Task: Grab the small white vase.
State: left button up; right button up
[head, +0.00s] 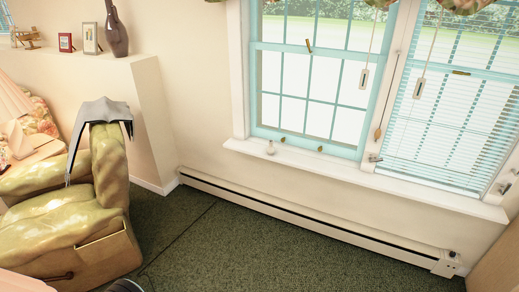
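A small white vase (270,148) stands upright on the white windowsill (340,171), near the sill's left end and in front of the left window. It looks tiny and pale from here, and nothing covers it. Neither of my grippers shows in the head view.
A green armchair (55,225) with a grey cloth (97,112) over its back stands at the left. A baseboard heater (300,223) runs along the wall under the sill. Dark green carpet (250,258) lies clear before it. A dark vase (116,35) and frames stand on the ledge.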

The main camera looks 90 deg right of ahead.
aim_at(270, 150)
jog(key=z, duration=3.2)
jog(key=i+l+u, duration=0.15)
jog(key=i, duration=0.35)
jog(key=i+l+u, duration=0.15)
jog(key=i, duration=0.35)
jog(key=i+l+u, duration=0.15)
jog(key=i, duration=0.3)
